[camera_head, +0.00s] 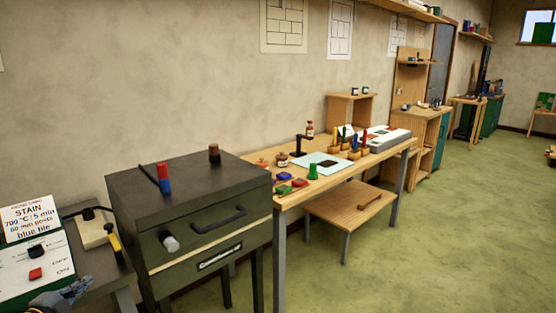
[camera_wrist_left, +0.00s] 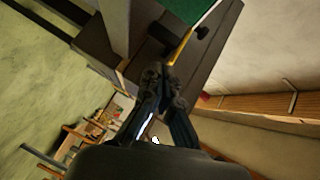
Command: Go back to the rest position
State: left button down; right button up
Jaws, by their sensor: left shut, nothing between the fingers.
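My left gripper (camera_head: 72,292) shows at the bottom left corner of the head view, just below the white panel with the red and black buttons. Its fingers are shut with nothing between them. In the left wrist view the dark fingers (camera_wrist_left: 160,76) come together at the middle, pointing toward a dark bench top. I cannot tell how far they are from the panel. My right gripper is in neither view.
A dark kiln (camera_head: 190,215) stands right of the panel (camera_head: 42,266) and a STAIN sign (camera_head: 30,218). Beyond is a wooden workbench (camera_head: 330,145) with pots and tools. The green floor (camera_head: 430,240) at the right is clear.

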pick_arm(q)
jog(key=s+d+f+n+g, duration=0.1)
jog(key=s+d+f+n, duration=0.1)
jog(key=s+d+f, duration=0.45)
jog(key=s+d+f+n+g+y, duration=0.1)
jog(key=s+d+f+n+g, duration=0.15)
jog(key=d, duration=0.65)
jog(key=s+d+f+n+g, duration=0.1)
jog(key=s+d+f+n, duration=0.3)
jog(key=d, duration=0.3)
jog(key=s+d+r+n+g, duration=0.1)
jog(key=s+d+n+g, duration=0.3)
jog(key=s, duration=0.9)
jog(key=s+d+n+g, duration=0.2)
jog(key=s+d+g, duration=0.25)
jog(key=s, duration=0.85)
notch_tip(320, 180, down, 25)
jog(key=s+d, duration=0.1)
jog(key=s+a+f+g, duration=0.1)
jog(key=s+a+f, duration=0.2)
jog(key=s+f, duration=1.3)
jog(key=shift+s+f+m+g, duration=0.35)
jog(key=shift+s+m+g, duration=0.1)
jog(key=shift+s, duration=0.1)
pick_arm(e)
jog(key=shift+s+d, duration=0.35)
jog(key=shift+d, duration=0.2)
